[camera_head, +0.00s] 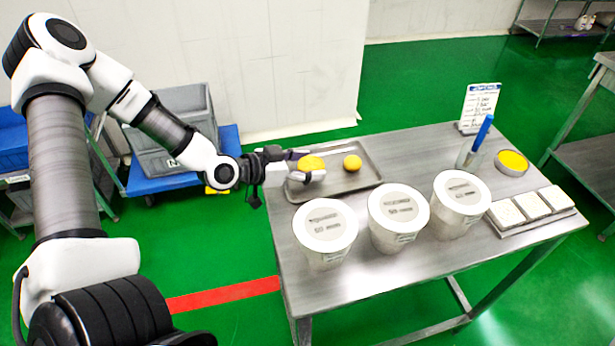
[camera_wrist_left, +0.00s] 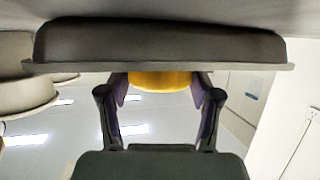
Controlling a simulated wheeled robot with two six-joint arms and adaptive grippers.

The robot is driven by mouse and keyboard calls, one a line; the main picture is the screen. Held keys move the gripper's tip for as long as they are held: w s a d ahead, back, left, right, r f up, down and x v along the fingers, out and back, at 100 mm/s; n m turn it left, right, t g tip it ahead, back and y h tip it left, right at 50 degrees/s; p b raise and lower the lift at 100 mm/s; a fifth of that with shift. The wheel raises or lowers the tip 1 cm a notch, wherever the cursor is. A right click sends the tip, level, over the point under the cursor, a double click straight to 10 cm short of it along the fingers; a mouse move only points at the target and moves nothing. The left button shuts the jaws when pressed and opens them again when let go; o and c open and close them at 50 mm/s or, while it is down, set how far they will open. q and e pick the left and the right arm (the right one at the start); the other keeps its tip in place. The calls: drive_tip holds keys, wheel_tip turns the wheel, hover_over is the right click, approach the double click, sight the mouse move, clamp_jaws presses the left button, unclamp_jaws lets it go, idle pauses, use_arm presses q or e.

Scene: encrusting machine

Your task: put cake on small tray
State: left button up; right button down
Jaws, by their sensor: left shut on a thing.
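A grey metal tray (camera_head: 368,180) lies on the left part of the steel table. A round yellow cake (camera_head: 352,162) sits on it towards the back. My left gripper (camera_head: 308,167) reaches in from the left over the tray's left part and is shut on another yellow cake (camera_head: 311,162). In the left wrist view this cake (camera_wrist_left: 160,80) is between the two fingers, close against the tray's dark edge (camera_wrist_left: 160,45); part of it is hidden. I cannot tell whether it touches the tray. My right gripper is not in view.
Several white lidded tubs (camera_head: 398,208) stand in front of and right of the tray. A blue-handled tool stands in a metal cup (camera_head: 468,158) near a sign (camera_head: 480,105). A yellow-topped round container (camera_head: 512,162) and white blocks (camera_head: 532,204) are at the right.

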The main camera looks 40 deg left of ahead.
use_arm(q)
drive_tip(key=shift+f, duration=0.8)
drive_tip(key=shift+w, duration=0.15)
drive_tip(key=shift+f, duration=0.1)
drive_tip(key=o, duration=1.2)
drive_tip(key=shift+c, duration=0.2)
